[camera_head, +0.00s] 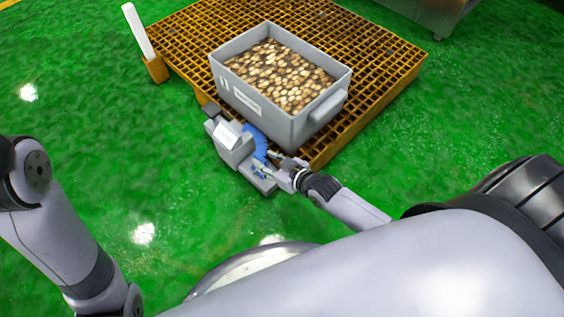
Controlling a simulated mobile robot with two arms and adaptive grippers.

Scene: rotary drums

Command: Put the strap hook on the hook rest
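A blue curved piece, which looks like the strap hook (256,140), is at a grey block-like stand with a white label, probably the hook rest (233,150), in the head view's middle. My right gripper (267,164) reaches in from the right, with its fingers at the lower part of the blue piece. The fingers look somewhat apart with blue between them. At this size I cannot tell whether they grip it, or whether the hook touches the stand. My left arm shows at the left, but its gripper is out of view.
A grey bin (238,101) full of small brown and tan pieces sits on an orange grated platform (385,57), just behind the stand. A white post (138,30) rises at the platform's left corner. The green floor (110,130) is clear at left.

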